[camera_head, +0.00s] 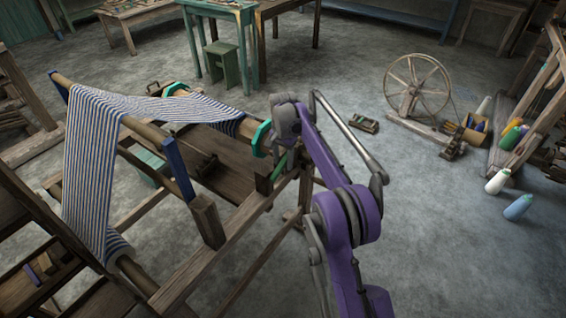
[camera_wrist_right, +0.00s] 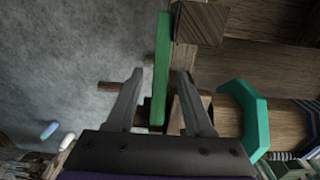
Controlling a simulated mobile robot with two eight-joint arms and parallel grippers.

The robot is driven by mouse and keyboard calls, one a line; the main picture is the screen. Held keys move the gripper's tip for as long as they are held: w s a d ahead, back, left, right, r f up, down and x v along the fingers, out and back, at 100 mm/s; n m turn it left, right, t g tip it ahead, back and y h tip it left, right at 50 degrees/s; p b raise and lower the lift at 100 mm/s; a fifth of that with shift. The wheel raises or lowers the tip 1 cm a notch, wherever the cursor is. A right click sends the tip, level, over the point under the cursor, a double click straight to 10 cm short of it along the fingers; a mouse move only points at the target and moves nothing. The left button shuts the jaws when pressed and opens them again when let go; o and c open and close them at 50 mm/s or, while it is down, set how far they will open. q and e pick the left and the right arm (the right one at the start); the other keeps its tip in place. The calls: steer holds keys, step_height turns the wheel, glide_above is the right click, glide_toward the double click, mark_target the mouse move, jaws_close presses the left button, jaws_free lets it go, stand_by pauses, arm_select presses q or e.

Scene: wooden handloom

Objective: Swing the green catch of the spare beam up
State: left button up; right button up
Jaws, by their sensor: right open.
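The green catch (camera_wrist_right: 161,60) is a long flat green bar. In the wrist view it runs up the middle, from near my palm to a wooden block. In the head view only a piece of it (camera_head: 279,166) shows beside the loom's side rail. My right gripper (camera_wrist_right: 158,75) is open, with one finger on each side of the bar. I see no clear contact, and the depth between fingers and bar is hard to tell. In the head view my purple right arm hides most of that gripper. My left gripper is not in view.
A green octagonal beam end (camera_head: 261,138) stands close beside my gripper; it also shows in the wrist view (camera_wrist_right: 246,118). Striped cloth (camera_head: 95,150) spans the wooden loom (camera_head: 225,235). Floor between is mostly clear.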

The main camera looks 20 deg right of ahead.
steer(key=shift+f, duration=0.3)
jaws_close()
stand_by(1.3)
